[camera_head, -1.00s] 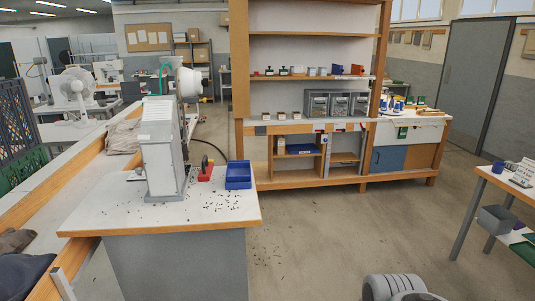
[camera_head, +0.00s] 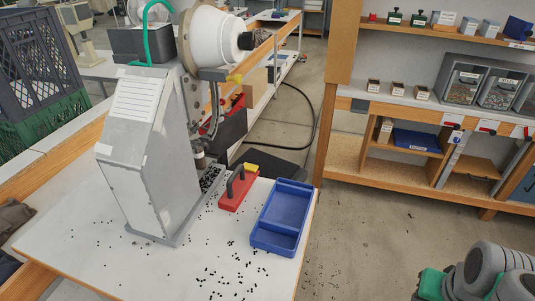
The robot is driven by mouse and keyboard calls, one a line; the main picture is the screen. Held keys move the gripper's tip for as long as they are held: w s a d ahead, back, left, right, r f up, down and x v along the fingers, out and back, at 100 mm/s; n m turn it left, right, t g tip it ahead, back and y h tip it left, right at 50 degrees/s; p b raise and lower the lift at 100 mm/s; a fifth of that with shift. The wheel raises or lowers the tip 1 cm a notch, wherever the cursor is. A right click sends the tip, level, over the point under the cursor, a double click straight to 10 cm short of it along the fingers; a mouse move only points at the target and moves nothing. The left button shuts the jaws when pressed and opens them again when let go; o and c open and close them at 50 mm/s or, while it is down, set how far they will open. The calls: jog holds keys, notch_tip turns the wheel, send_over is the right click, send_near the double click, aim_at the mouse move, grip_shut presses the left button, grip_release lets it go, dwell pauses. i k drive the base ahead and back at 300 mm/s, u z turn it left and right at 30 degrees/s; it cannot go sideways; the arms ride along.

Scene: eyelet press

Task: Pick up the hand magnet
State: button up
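The hand magnet (camera_head: 238,190), as I take it, is a red block with a black arched handle and a yellow end. It sits on the white table top, between the grey eyelet press (camera_head: 150,160) and a blue two-part tray (camera_head: 283,217). It is upright, and its handle is in plain view. Grey rounded links of my arm with a green part show at the bottom right, well away from the magnet. My gripper's fingers are not in view.
Many small black eyelets (camera_head: 232,265) lie scattered on the white table (camera_head: 75,245) and some on the floor. The press stands close on the magnet's left. A wooden shelf unit (camera_head: 345,105) with bins stands behind at right. Floor (camera_head: 365,240) between them is free.

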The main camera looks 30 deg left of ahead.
aim_at(239, 183)
jog(key=i, duration=2.6)
jog(key=u, duration=5.5)
jog(key=i, duration=0.5)
